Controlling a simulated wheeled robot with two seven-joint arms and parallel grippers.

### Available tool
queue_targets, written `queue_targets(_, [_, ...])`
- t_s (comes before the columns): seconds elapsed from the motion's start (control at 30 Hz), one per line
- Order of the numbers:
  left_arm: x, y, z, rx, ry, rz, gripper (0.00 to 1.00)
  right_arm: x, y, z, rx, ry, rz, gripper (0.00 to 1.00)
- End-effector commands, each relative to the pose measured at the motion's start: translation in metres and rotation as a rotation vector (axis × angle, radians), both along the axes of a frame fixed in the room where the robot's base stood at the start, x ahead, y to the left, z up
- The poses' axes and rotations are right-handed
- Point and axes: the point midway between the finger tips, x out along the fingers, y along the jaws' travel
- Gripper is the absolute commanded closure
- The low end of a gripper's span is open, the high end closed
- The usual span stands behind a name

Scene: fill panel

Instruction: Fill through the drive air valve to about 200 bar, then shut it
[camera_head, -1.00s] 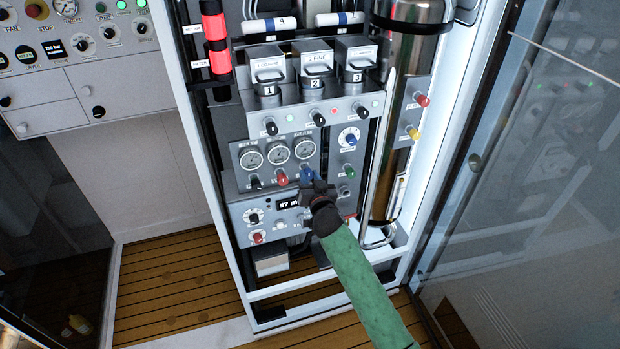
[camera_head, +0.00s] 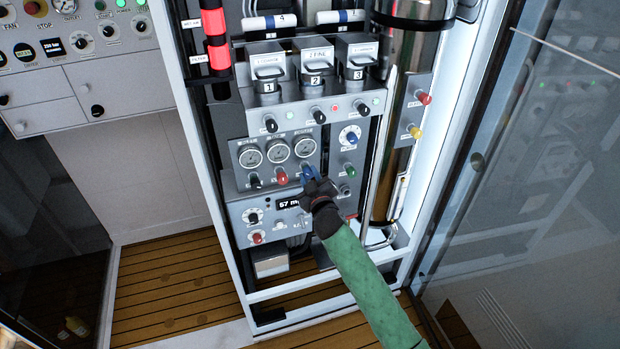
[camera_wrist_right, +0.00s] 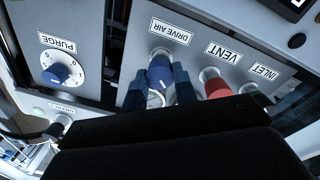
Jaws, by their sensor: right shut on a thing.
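The fill panel (camera_head: 239,181) stands in the white-framed cabinet. The blue drive air valve knob (camera_wrist_right: 160,73) sits under its DRIVE AIR label in the right wrist view, upside down there. My right gripper (camera_head: 314,180) is shut on this knob, with a finger on either side of it; the gripper hides most of the knob in the head view. Three round gauges sit in a row above the valves, the rightmost gauge (camera_head: 305,147) over the blue knob. Their needles are too small to read. My left gripper is not in view.
A red VENT knob (camera_wrist_right: 217,84) sits close beside the drive air knob, with the INLET valve (camera_wrist_right: 249,88) beyond it. A PURGE dial (camera_wrist_right: 62,72) is on the other side. A display (camera_head: 289,203) reading 57 is below. A glass door (camera_head: 520,200) stands at right.

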Motion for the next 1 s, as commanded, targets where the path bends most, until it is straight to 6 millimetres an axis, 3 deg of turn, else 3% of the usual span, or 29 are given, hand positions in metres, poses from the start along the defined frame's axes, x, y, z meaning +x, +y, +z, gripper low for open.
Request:
queue_targets(0.4, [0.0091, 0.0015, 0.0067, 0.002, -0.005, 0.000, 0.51, -0.0003, 0.0011, -0.0006, -0.176, -0.058, 0.001, 0.95])
queue_targets(0.97, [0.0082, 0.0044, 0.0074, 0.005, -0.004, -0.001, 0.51, -0.0004, 0.0013, -0.0009, -0.199, -0.064, 0.001, 0.95])
queue_targets(1.0, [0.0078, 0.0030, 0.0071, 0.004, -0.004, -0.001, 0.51, -0.0004, 0.0012, -0.0009, -0.199, -0.064, 0.001, 0.64])
